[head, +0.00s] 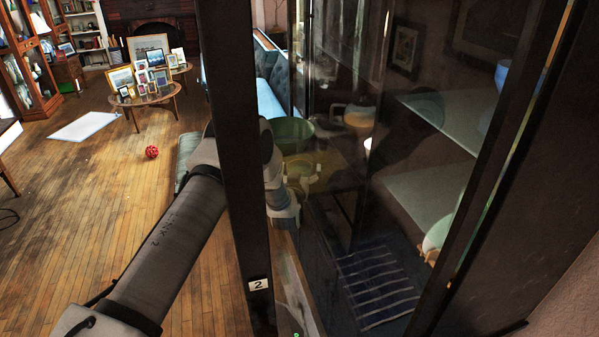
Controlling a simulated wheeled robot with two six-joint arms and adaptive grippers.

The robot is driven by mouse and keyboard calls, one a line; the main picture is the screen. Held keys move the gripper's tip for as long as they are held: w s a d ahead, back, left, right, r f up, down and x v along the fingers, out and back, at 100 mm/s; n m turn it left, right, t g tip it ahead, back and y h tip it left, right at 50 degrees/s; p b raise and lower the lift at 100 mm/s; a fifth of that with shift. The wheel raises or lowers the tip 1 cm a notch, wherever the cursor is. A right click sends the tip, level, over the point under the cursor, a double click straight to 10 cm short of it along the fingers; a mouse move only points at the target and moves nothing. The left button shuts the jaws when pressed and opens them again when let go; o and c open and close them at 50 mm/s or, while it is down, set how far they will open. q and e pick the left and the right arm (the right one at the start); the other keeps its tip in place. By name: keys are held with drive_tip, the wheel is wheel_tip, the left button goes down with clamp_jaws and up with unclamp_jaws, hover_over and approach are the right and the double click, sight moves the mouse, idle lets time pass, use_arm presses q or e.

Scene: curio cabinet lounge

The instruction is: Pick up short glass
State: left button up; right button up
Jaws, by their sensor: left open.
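My left arm comes in from the left, passes behind a dark cabinet post and bends down on its far side. My left gripper (303,186) is partly seen there through the cabinet glass, near a pale yellowish see-through shape. It is open, with nothing seen held in it. I cannot tell whether the yellowish shape is a short glass or a reflection. No short glass can be made out clearly. My right gripper is out of view.
The dark post (246,200) with a "2" label (259,285) stands close in front. A red ball (152,152) lies on the open wooden floor at left, near a table of picture frames (150,97).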

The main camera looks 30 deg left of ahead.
use_arm(q)
drive_tip(key=shift+d, duration=0.1)
drive_tip(key=c, duration=1.5)
drive_tip(key=shift+c, duration=0.2)
